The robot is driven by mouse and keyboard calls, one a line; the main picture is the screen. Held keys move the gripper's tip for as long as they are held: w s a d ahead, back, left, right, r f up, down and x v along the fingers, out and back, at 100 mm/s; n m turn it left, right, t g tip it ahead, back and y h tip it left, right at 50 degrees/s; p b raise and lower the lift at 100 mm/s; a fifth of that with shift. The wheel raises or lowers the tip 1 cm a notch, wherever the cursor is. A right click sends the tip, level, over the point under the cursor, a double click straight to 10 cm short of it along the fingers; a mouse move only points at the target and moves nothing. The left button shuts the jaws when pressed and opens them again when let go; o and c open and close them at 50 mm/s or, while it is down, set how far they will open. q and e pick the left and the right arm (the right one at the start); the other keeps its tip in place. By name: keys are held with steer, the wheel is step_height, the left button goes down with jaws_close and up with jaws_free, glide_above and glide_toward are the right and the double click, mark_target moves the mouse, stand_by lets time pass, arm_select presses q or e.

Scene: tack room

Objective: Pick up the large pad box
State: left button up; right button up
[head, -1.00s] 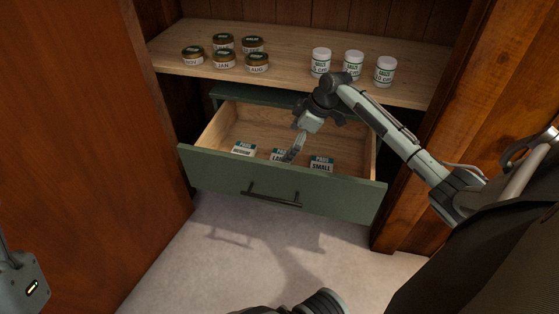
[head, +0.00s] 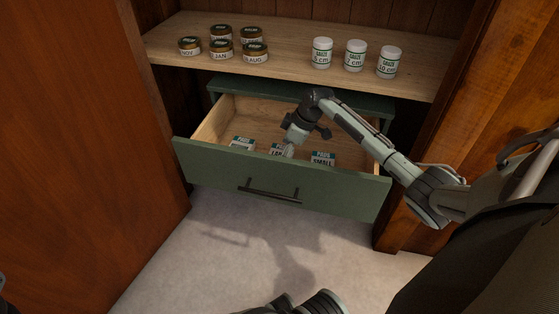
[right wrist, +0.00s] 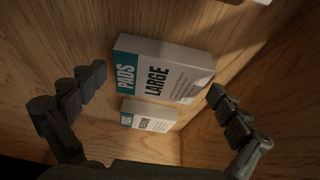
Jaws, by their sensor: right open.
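The large pad box (head: 276,149) is white with a teal band and lies in the open green drawer, between two other boxes. In the right wrist view the large pad box (right wrist: 160,72) shows its "PADS LARGE" label. My right gripper (head: 288,151) reaches down into the drawer at this box and partly hides it in the head view. In the right wrist view the right gripper (right wrist: 157,82) is open, with one finger on each side of the box and gaps between. I cannot tell its exact height over the box. My left gripper is not in view.
Lidded jars (head: 255,53) and white gauze tubs (head: 355,55) stand on the shelf (head: 290,45) above.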

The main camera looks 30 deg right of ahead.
steer(key=c, duration=1)
